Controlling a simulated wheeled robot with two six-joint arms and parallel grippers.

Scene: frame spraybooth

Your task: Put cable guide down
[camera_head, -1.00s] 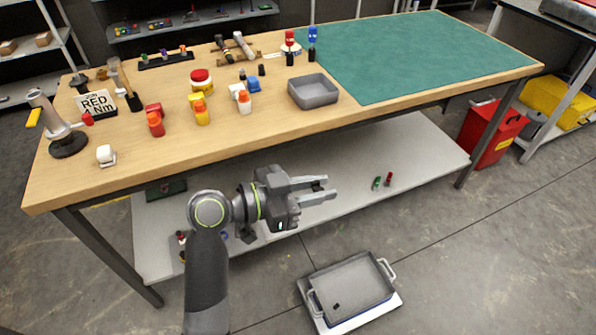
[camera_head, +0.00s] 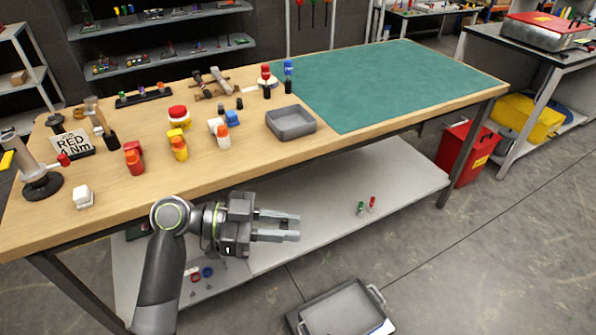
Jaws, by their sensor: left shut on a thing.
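My left gripper (camera_head: 295,226) is in front of the workbench's front edge, above the lower shelf in the picture, with its fingers pointing right. It is shut on a small dark piece, which I take to be the cable guide; the fingers hide most of it. The wooden workbench (camera_head: 235,178) carries a green mat (camera_head: 390,80) on its right part. My right gripper is not in view.
A grey tray (camera_head: 291,124) stands near the bench's middle. Bottles, a red-lidded jar (camera_head: 179,117) and a sign (camera_head: 72,143) crowd the left. The mat is clear. A handled tray (camera_head: 345,312) is low in front; a red bin (camera_head: 466,153) is at right.

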